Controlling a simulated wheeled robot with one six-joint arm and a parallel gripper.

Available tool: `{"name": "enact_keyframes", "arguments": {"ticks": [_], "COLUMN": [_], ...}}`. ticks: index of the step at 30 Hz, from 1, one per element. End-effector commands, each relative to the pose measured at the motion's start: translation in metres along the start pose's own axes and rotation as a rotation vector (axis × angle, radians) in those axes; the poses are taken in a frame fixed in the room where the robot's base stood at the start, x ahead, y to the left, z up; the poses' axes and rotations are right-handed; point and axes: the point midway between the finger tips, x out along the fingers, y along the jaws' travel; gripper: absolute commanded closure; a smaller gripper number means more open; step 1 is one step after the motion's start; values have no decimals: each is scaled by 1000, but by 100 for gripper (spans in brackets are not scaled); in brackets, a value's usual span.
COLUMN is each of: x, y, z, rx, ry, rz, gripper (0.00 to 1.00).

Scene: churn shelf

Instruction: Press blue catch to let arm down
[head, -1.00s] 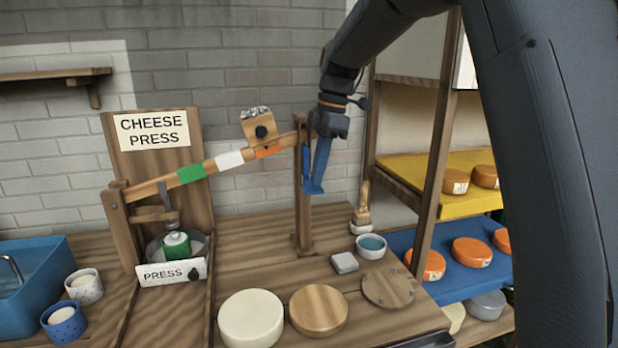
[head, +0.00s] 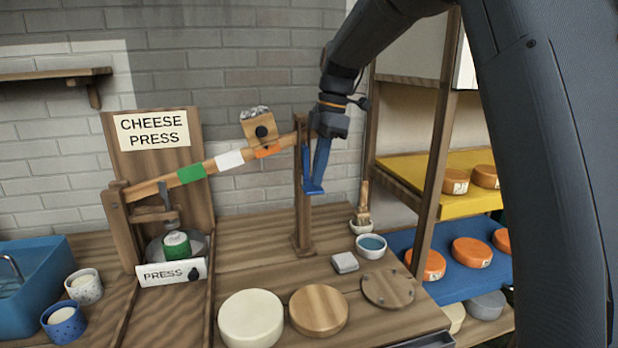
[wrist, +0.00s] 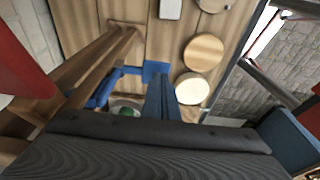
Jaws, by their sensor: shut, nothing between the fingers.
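The wooden press arm (head: 215,164), with green, white and orange bands, slopes up to the right towards an upright post (head: 303,215). A box (head: 258,128) hangs on its raised part. The blue catch (head: 306,172) is on the post, partly hidden by my gripper; in the wrist view a blue part of it (wrist: 154,68) shows by the fingertips. My gripper (head: 319,180) is shut and empty, pointing down close beside the catch. It also shows in the wrist view (wrist: 160,85). I cannot tell whether it touches the catch.
Below the arm's left end stands a green-sided mould (head: 176,245) behind the PRESS sign (head: 172,272). A cream cheese (head: 251,319), wooden discs (head: 318,310) and a small bowl (head: 370,246) stand on the bench. A shelf with orange cheeses (head: 472,252) is on the right.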

Motion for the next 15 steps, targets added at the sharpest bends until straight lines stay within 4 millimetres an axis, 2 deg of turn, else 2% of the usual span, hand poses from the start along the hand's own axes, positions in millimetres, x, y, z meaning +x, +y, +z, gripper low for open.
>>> {"name": "enact_keyframes", "arguments": {"ticks": [15], "x": [23], "y": [0], "z": [5], "rx": [1], "ry": [0], "rz": [-3], "gripper": [100]}}
